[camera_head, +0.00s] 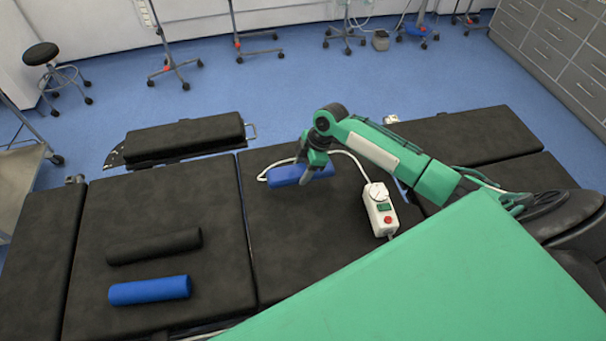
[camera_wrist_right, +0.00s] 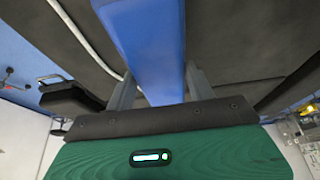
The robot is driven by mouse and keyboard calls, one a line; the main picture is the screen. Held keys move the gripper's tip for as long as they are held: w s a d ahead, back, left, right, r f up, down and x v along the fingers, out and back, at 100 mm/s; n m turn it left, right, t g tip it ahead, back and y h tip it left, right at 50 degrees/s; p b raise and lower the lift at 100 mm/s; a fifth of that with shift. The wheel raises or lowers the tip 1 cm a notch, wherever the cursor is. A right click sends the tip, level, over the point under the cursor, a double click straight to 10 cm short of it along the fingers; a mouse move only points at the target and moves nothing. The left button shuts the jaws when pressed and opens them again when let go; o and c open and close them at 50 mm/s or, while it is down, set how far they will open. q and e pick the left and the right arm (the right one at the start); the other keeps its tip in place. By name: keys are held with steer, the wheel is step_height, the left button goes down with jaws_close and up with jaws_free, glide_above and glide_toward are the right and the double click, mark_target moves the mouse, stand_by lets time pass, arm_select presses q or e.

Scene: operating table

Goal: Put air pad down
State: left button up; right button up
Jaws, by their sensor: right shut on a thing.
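The air pad is a blue cylinder-like pad (camera_head: 284,177) at the upper middle of the black operating table (camera_head: 275,240). A white hose runs from it to a white control box (camera_head: 379,210) with a dial and a red button. My right gripper (camera_head: 310,172) reaches down over the pad and is shut on it near its right end. In the right wrist view the blue pad (camera_wrist_right: 150,45) lies between the two fingers of the right gripper (camera_wrist_right: 163,88). I cannot tell whether the pad touches the table. My left gripper is not in view.
A black roll (camera_head: 154,246) and a second blue roll (camera_head: 149,290) lie on the left table section. A black padded board (camera_head: 183,138) is beyond the far edge. Table surface in front of the held pad is clear. A stool (camera_head: 42,55) and wheeled stands are further back.

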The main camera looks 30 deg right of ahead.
step_height(320, 180, down, 4)
steer(key=shift+f+p, duration=0.15)
steer(key=shift+p, duration=0.2)
steer(key=shift+f, duration=0.2)
steer(key=shift+f, duration=0.1)
steer(key=o, duration=1.1)
steer(key=b+v, duration=0.2)
steer(key=v, duration=1)
steer(key=shift+s, duration=0.1)
